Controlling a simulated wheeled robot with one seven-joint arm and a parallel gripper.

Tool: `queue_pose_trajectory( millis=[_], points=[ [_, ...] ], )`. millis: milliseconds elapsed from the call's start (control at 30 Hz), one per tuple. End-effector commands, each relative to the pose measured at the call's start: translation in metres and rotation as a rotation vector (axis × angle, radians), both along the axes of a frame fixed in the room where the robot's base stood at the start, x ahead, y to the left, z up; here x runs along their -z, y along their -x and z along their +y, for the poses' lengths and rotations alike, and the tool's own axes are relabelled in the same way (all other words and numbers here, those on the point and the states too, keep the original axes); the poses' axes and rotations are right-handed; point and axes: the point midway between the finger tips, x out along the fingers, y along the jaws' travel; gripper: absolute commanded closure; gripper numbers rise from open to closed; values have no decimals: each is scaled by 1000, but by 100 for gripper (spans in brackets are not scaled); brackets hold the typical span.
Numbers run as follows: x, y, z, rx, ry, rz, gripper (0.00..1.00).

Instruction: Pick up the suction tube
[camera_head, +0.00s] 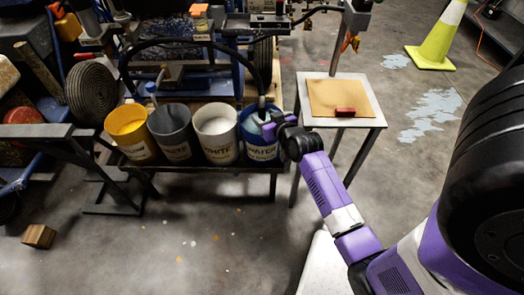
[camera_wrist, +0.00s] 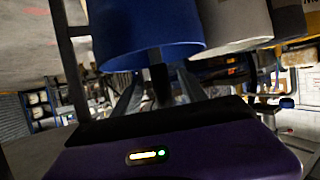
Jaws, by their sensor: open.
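The suction tube (camera_head: 190,41) is a black hose. It arches over the row of buckets, and its right end hangs down into the blue water bucket (camera_head: 258,133). My gripper (camera_head: 270,126) is at the right rim of the blue bucket, close to the tube's lower end. In the wrist view my gripper (camera_wrist: 158,92) has its two fingers apart, with a dark upright piece, seemingly the tube (camera_wrist: 158,78), between or just beyond them. The blue bucket (camera_wrist: 145,32) fills the top of that view. Contact between fingers and tube cannot be told.
White (camera_head: 216,128), grey (camera_head: 172,130) and yellow (camera_head: 129,130) buckets stand in a row on a low dark bench, left of the blue one. A small table (camera_head: 365,119) with a tan board and red block stands right. A traffic cone (camera_head: 438,42) is farther back. Front floor is mostly clear.

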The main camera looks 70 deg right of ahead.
Motion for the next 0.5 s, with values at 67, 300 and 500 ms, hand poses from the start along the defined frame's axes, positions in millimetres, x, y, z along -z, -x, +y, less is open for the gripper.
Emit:
queue_pose_trajectory(
  millis=[67,300,500],
  points=[
    [6,-8,-7,0,-1,-4,50],
    [10,-17,-15,0,0,0,50],
    [9,-17,-14,0,0,0,56]
  ],
)
